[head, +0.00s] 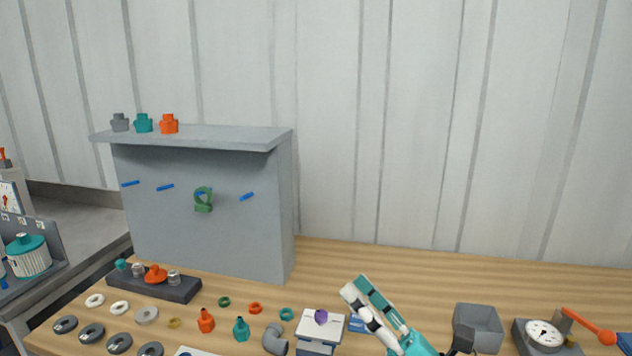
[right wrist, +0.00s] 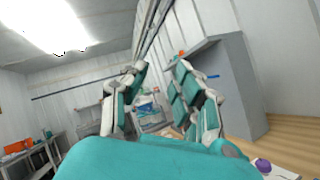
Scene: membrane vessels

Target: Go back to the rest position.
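My right gripper (head: 357,286) comes up from the bottom edge in the head view, above the front of the wooden table (head: 420,272). In the right wrist view its two teal-padded fingers (right wrist: 160,70) stand apart with nothing between them. It points up and toward the back, clear of the grey panel. My left gripper does not show in either view.
A grey panel (head: 262,225) with a top shelf holds several fittings; a green ring (head: 203,200) hangs on a blue peg. Rings, bottles and a white block (head: 321,326) lie in front. A grey bin (head: 479,325) and a dial device (head: 544,334) stand at right.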

